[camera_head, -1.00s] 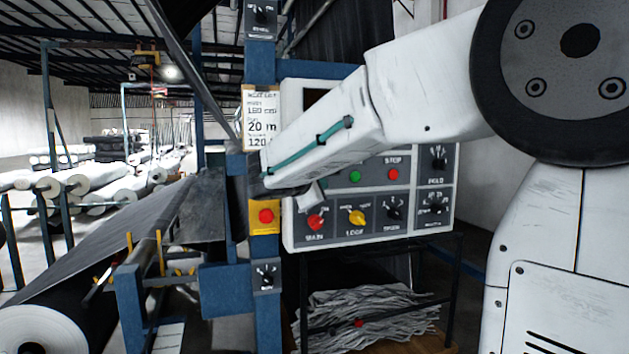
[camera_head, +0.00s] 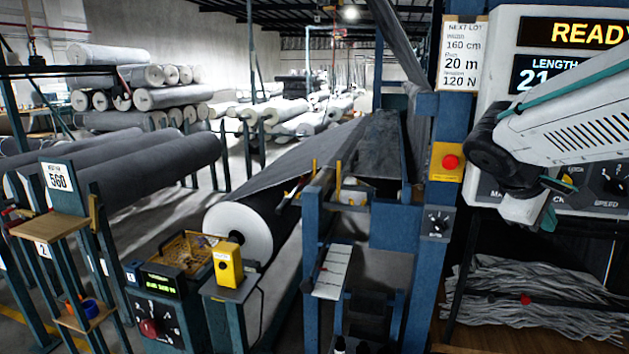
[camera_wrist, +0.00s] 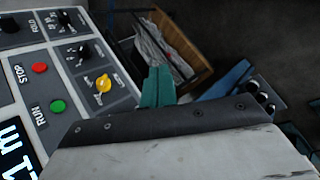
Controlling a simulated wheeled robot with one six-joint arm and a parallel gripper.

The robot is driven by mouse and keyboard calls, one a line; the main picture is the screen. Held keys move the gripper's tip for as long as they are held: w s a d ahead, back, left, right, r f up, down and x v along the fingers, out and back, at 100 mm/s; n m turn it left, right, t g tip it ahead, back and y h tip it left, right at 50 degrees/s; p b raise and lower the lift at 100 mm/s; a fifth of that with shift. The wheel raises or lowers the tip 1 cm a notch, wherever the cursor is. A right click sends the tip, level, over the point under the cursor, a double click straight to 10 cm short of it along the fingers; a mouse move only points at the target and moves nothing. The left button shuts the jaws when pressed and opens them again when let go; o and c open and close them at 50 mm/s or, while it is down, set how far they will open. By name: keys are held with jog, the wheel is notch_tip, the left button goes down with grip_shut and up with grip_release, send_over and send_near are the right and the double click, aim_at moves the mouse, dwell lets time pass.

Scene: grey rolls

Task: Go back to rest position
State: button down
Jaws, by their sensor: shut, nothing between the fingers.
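My gripper (camera_wrist: 158,76) shows in the wrist view with its two teal fingers together and nothing between them. In the head view my arm comes in from the right edge, and the wrist hangs in front of the control panel (camera_head: 508,48), hiding part of its lower knobs. The panel's display reads READY. In the wrist view the panel (camera_wrist: 22,88) lies at the left, turned sideways, with a green RUN button (camera_wrist: 57,106), a red STOP button (camera_wrist: 39,68) and a yellow knob (camera_wrist: 103,84). The fingers look apart from the panel.
A bin of grey scrap strips (camera_head: 530,300) stands below the panel. A blue post (camera_head: 417,240) carries a red button on a yellow plate (camera_head: 447,162). Bare floor shows between the racks.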

jog(key=s+a+f+m+y, duration=0.3)
jog(key=s+a, duration=0.4)
jog(key=s, duration=0.3)
jog(key=s+a+f+m+y, duration=0.2)
jog(key=s+a+f+y, duration=0.2)
jog(key=s, duration=0.6)
jog(key=a+y, duration=0.2)
jog(key=a, duration=0.1)
jog(key=shift+s+f+m+g, duration=0.2)
jog(key=shift+m+g, duration=0.2)
dwell(0.5)
